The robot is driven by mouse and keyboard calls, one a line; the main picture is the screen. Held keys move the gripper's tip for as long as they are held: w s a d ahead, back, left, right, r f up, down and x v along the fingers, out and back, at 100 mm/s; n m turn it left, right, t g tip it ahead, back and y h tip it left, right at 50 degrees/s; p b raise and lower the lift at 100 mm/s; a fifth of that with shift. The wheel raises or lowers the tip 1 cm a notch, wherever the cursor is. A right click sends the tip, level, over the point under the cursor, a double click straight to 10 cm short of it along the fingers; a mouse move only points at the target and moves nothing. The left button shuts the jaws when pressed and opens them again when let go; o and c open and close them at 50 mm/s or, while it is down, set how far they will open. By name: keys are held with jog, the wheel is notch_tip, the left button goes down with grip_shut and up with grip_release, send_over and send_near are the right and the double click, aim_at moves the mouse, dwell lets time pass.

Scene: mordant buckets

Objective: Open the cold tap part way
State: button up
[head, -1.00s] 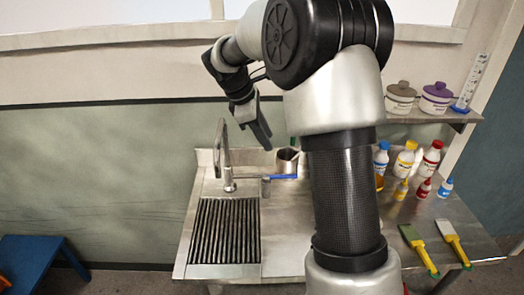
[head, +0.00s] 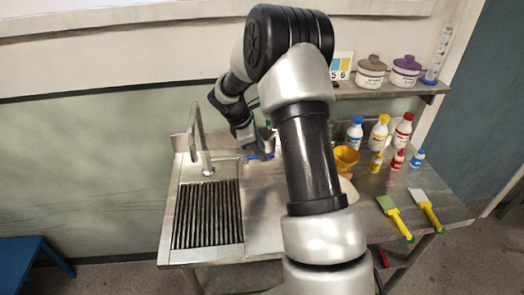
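The steel tap (head: 196,138) stands at the back of the sink unit, with a tall curved spout. A blue lever (head: 259,157), the cold tap's colour, sticks out low to the right of the spout. My gripper (head: 263,149) is down at the blue lever, pointing down and to the right. Its fingers overlap the lever in the picture and hide part of it. I cannot tell whether they touch it or whether the fingers are open or shut.
A ribbed drainer (head: 208,214) lies in front of the tap. To the right are an orange funnel (head: 346,156), several bottles (head: 379,133) and two brushes (head: 396,217). A shelf (head: 390,88) with lidded jars is above. My arm hides the middle of the worktop.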

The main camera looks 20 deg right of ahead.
jog(key=shift+w+d+f, duration=0.1)
jog(key=shift+d+f, duration=0.2)
jog(key=shift+f, duration=0.3)
grip_shut()
